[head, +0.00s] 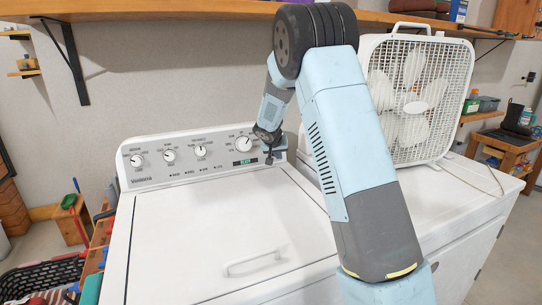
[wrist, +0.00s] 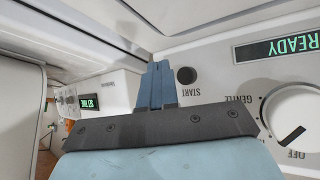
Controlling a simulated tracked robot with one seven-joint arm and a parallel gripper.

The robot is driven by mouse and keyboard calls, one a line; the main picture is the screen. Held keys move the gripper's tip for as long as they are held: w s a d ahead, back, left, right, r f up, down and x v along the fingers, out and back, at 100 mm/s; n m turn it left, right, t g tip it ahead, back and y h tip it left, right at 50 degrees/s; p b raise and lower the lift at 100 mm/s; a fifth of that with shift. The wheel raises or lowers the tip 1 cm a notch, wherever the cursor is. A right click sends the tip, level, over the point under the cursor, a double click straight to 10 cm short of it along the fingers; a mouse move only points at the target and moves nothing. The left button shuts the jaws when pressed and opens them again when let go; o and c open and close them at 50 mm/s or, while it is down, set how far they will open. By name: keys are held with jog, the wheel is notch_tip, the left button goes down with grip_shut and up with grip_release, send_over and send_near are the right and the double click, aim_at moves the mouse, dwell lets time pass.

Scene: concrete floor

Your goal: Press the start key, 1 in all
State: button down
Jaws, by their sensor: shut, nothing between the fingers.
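The start key is a small round dark button (wrist: 186,75) labelled START on the white control panel (wrist: 220,72). It shows in the wrist view, just right of my gripper's fingertips (wrist: 161,67). The fingers are shut and empty, with their tips close to the panel. I cannot tell whether they touch it. A display (wrist: 282,47) beside the key reads READY in green. In the head view my gripper (head: 269,158) is at the right end of the washer's panel (head: 205,172), right of the green display (head: 245,162). The key cannot be made out there.
Several white knobs (head: 169,155) line the panel; a large one (wrist: 288,114) is near the key. The washer lid (head: 215,235) is closed. A box fan (head: 415,95) stands on the neighbouring white machine. A wooden shelf (head: 150,10) runs above.

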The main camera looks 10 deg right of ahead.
jog(key=shift+w+a+f, duration=0.15)
jog(key=shift+w+f, duration=0.05)
jog(key=shift+w, duration=0.4)
jog(key=shift+w+a+f, duration=0.1)
jog(key=shift+w+f, duration=0.05)
jog(key=shift+w, duration=0.4)
jog(key=shift+w, duration=0.15)
dwell(1.2)
jog(key=shift+w+a, duration=0.1)
jog(key=shift+w, duration=0.2)
jog(key=shift+w+f, duration=0.2)
jog(key=shift+w, duration=0.2)
dwell(0.8)
jog(key=shift+s+r, duration=0.1)
jog(key=shift+s, duration=0.1)
jog(key=shift+s+r, duration=0.2)
jog(key=shift+s, duration=0.4)
jog(key=shift+s, duration=0.1)
jog(key=shift+s+d+r, duration=0.2)
jog(key=shift+s+r, duration=0.05)
jog(key=shift+s, duration=0.5)
jog(key=shift+s+d+r, duration=0.15)
jog(key=shift+s+r, duration=0.1)
jog(key=shift+s, duration=0.5)
jog(key=shift+s+d+r, duration=0.2)
jog(key=shift+s+r, duration=0.05)
jog(key=shift+s, duration=0.5)
